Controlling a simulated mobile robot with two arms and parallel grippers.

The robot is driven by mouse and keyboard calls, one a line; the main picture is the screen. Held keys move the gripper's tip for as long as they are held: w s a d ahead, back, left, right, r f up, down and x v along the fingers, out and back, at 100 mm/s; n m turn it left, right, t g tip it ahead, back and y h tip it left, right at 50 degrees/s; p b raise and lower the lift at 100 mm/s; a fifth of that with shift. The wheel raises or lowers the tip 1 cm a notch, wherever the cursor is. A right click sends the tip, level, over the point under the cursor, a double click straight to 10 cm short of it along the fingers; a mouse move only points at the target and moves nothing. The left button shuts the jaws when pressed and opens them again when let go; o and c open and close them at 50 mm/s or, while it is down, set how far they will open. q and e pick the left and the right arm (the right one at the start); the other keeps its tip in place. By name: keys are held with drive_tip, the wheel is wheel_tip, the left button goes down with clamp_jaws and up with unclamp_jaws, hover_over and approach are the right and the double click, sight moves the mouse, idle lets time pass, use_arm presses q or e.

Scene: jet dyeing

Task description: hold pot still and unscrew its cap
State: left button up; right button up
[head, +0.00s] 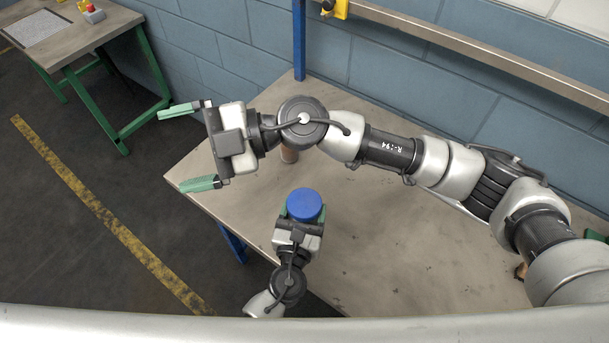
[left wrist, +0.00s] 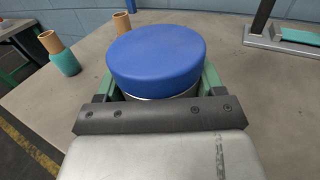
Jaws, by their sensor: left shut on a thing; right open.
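The pot's round blue cap (head: 305,204) shows from above near the table's front left edge. In the left wrist view the cap (left wrist: 156,58) sits on the pot, of which only a thin silvery band (left wrist: 165,96) shows below it. My left gripper (head: 303,215) is shut on the pot, with its green fingers on either side of the body, below the cap. My right gripper (head: 190,147) is open and empty. It is up and to the left of the pot in the head view, around the table's left end and apart from the cap.
The pot is at the worktable (head: 400,262). A brown cylinder (head: 289,154) is partly hidden under my right arm. The left wrist view shows a tan and teal tube (left wrist: 61,58), a tan tube (left wrist: 122,22) and a post on a metal base (left wrist: 262,38). A blue wall stands behind.

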drive_tip(key=w+r+m+t+y, duration=0.4)
drive_tip(key=w+r+m+t, duration=0.1)
drive_tip(key=m+t, duration=0.15)
drive_tip(key=w+d+m+t+h, duration=0.35)
drive_tip(key=w+m+t, duration=0.5)
drive_tip(key=m, duration=0.55)
drive_tip(key=m+g+h, duration=1)
drive_tip(key=m+h, duration=0.3)
drive_tip(key=h, duration=0.4)
hover_over(305, 202)
drive_tip(key=f, duration=1.8)
drive_tip(key=shift+w+a+f, duration=0.15)
drive_tip(key=shift+w+a, duration=0.1)
drive_tip(key=shift+s+d+f+g+h, duration=0.15)
drive_tip(key=shift+s+g+h, duration=0.1)
drive_tip(key=shift+g, duration=0.15)
drive_tip(key=shift+f, duration=3.85)
